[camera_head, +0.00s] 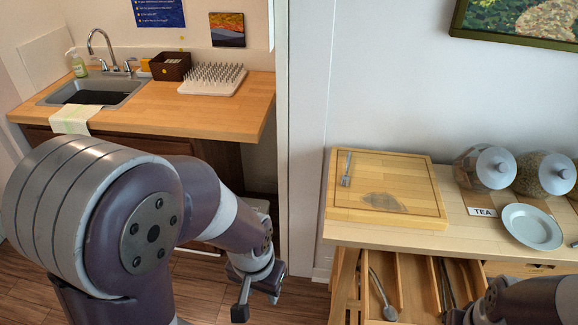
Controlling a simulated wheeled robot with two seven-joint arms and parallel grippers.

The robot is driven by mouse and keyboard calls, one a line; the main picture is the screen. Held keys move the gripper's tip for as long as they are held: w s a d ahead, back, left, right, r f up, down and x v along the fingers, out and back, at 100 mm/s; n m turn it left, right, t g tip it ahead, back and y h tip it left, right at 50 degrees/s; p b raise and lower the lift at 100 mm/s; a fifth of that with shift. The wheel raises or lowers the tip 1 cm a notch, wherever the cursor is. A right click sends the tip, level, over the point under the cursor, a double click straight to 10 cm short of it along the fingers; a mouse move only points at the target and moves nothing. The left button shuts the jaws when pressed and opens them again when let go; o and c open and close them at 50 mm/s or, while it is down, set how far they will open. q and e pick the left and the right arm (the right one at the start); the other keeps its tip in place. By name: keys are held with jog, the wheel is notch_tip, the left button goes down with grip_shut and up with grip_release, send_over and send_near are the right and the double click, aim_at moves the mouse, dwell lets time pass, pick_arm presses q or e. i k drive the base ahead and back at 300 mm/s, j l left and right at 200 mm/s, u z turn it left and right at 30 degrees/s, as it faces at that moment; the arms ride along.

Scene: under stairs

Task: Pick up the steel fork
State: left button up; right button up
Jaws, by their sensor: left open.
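The steel fork (346,168) lies on the upper left part of a wooden cutting board (420,192) on the right-hand counter, tines toward me. My left gripper (258,294) is open and empty. It hangs low over the floor, left of the counter and well apart from the fork. Part of my right arm shows at the lower right corner; I cannot make out its fingertips.
An open drawer (405,275) below the board holds a spoon (382,295) and other utensils. A plate (532,226), a TEA label (482,211) and two jars (490,166) stand right of the board. A wall edge (288,130) separates the sink counter (150,110).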

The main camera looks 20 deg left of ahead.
aim_at(346, 177)
jog(key=u, duration=0.25)
jog(key=i+j+z, duration=0.2)
jog(key=i+z, duration=0.2)
jog(key=i+j+z, duration=0.75)
jog(key=k+l, duration=0.1)
